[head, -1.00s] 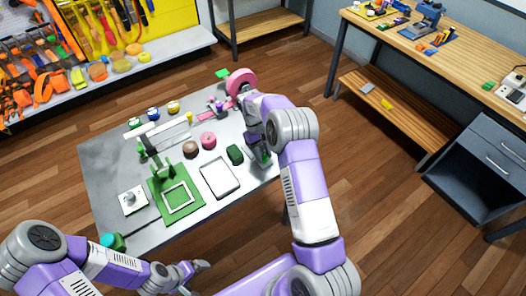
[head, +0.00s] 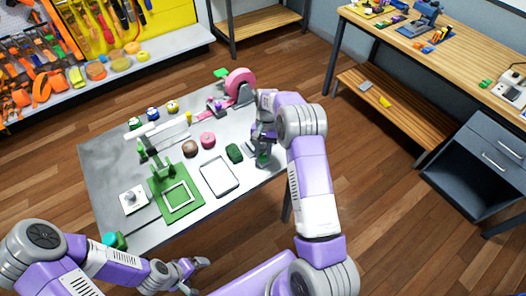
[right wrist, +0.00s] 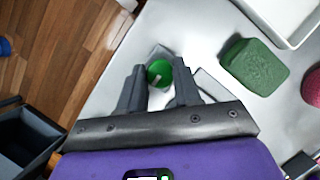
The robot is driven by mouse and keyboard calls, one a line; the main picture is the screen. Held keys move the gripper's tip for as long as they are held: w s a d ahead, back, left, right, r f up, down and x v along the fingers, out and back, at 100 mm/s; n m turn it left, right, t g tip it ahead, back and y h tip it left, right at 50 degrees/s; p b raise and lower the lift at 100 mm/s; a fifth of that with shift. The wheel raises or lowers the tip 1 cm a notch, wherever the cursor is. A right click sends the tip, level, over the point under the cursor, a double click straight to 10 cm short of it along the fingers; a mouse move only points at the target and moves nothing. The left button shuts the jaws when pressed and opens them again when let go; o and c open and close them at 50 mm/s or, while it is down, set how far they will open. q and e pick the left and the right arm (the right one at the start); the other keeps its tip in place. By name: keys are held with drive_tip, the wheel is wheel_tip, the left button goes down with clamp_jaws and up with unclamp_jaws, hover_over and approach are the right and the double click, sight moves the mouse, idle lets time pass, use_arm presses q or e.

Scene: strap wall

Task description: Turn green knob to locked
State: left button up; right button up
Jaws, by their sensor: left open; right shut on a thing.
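The green knob (right wrist: 160,71) is round and sits on a grey base at the table's corner in the right wrist view. A pale mark on its face points toward the lower left of that view; no locked label can be read. In the head view the knob (head: 263,159) is small and partly hidden by my right gripper (head: 262,150). My right gripper (right wrist: 159,74) is shut on the knob, one dark finger on each side. My left gripper (head: 191,270) is open and empty, low in front of the table, away from the knob.
A dark green block (head: 235,153) and a white tray (head: 219,177) lie near the knob. Floor is free right of the table.

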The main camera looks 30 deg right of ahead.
drive_tip(key=shift+m, duration=0.3)
drive_tip(key=o, duration=1)
drive_tip(key=shift+o, duration=0.2)
drive_tip(key=shift+r, duration=0.1)
drive_tip(key=v, duration=0.7)
drive_tip(key=shift+d+r, duration=0.15)
drive_tip(key=shift+r, duration=0.05)
